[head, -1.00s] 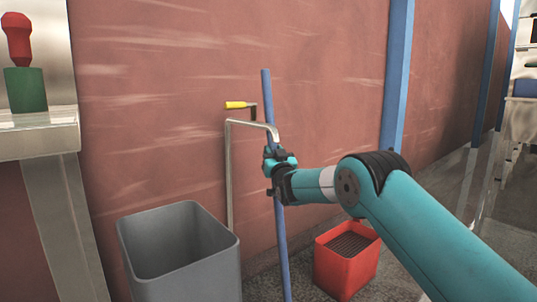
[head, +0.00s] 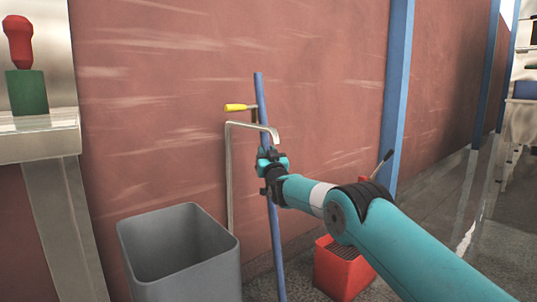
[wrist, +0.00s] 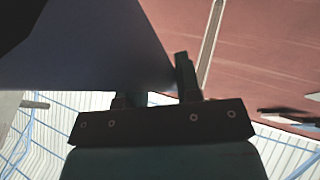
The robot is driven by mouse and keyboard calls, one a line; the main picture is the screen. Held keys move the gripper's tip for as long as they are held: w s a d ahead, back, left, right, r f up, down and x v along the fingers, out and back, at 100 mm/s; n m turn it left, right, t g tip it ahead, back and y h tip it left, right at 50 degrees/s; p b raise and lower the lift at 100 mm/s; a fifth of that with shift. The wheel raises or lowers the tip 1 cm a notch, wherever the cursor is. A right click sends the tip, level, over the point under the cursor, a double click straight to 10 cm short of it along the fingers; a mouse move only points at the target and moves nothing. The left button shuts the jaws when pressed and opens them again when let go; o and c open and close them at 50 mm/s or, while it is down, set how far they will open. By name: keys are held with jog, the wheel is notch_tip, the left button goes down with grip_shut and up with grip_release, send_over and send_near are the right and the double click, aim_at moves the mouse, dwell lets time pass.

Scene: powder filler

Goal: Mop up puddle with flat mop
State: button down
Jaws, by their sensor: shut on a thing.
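The flat mop shows as a long blue handle (head: 276,245), nearly upright and leaning slightly, its top tipped to the left. My gripper (head: 270,162) is shut around the handle partway up, in front of the tap. In the wrist view, my gripper's jaws (wrist: 157,88) show beside a large dark blue-grey surface (wrist: 90,55), likely the handle seen close up. The mop's flat head is below the head view's lower edge. No puddle can be made out in either view.
A grey bin (head: 180,255) stands left of the handle. A red bucket (head: 342,270) stands to the right, partly behind my arm. A bent metal tap pipe (head: 229,180) with a yellow lever (head: 240,107) is close behind the handle, before the red wall (head: 320,80). Open floor lies at right.

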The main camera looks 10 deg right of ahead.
jog(key=s+d+b, duration=0.3)
jog(key=s, duration=0.4)
jog(key=shift+f+b, duration=0.35)
dwell(0.6)
jog(key=shift+r, duration=0.35)
jog(key=shift+r+p, duration=1.35)
jog(key=shift+r, duration=1.25)
